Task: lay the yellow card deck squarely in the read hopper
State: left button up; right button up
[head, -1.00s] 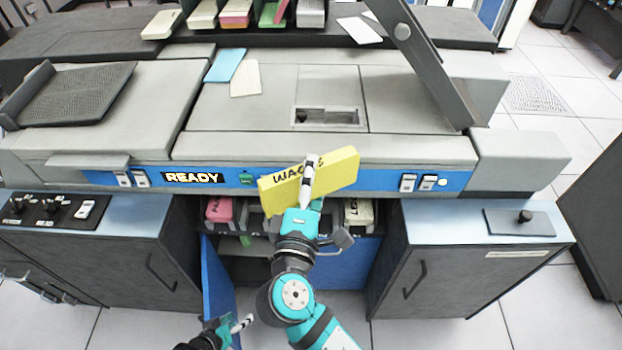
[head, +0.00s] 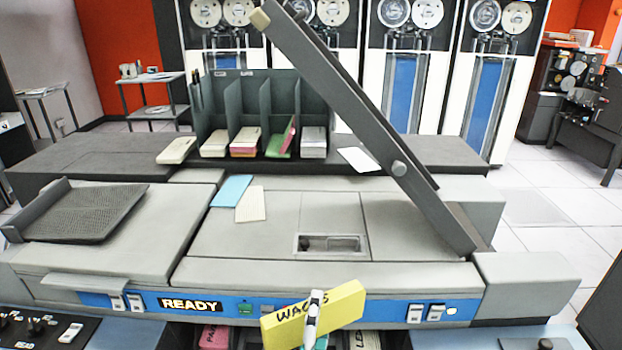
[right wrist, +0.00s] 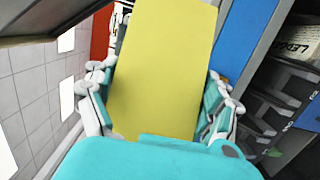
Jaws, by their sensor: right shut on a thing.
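The yellow card deck (head: 341,307), marked with black handwriting, is in front of the machine's blue front panel in the head view. It is tilted, its right end higher. My right gripper (head: 314,318) is shut on it, with one white finger across its near face. In the right wrist view the deck's broad yellow face (right wrist: 163,65) stands between the fingers (right wrist: 158,98). My left gripper is out of view.
A long dark arm (head: 365,137) slants up over the machine's right side. A blue card (head: 231,190) and a cream card (head: 251,205) lie left of the recess. A dark ribbed tray (head: 82,212) is at left.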

jog(key=s+d+f+n+y, duration=0.1)
jog(key=s+d, duration=0.3)
jog(key=d, duration=0.5)
jog(key=s+d+f+n+y, duration=0.1)
jog(key=s+d+y, duration=0.1)
jog(key=s+d, duration=0.3)
jog(key=d, duration=0.4)
jog(key=shift+f, duration=0.4)
jog(key=shift+s, duration=0.1)
jog(key=shift+d, duration=0.15)
jog(key=shift+r, duration=0.1)
